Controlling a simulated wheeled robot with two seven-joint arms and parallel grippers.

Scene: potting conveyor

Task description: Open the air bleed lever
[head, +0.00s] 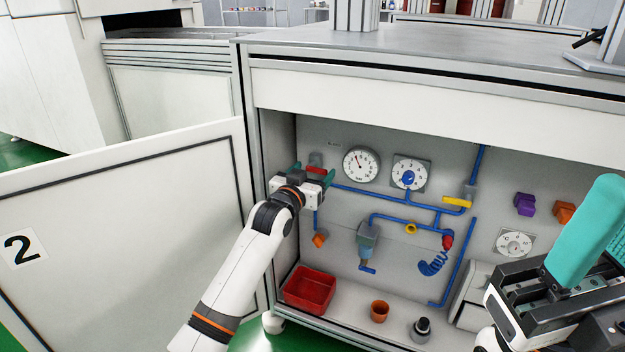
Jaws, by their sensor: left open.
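Inside the open cabinet, blue air pipes run over a grey back panel (340,225). My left gripper (313,172) is open at the panel's upper left. A red handle (316,170) shows between its teal fingers; whether they touch it I cannot tell. A yellow lever (457,202) lies roughly level across the pipe on the right. An orange part (319,240) sits at the pipe end below my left gripper. My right gripper (601,238) is large at the right edge, partly cut off, away from the pipes.
A red bin (309,289), an orange cup (379,311) and a dark-topped bottle (421,329) stand on the cabinet floor. The cabinet door (130,220) marked 2 stands open at left. The cabinet's left wall is close to my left gripper.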

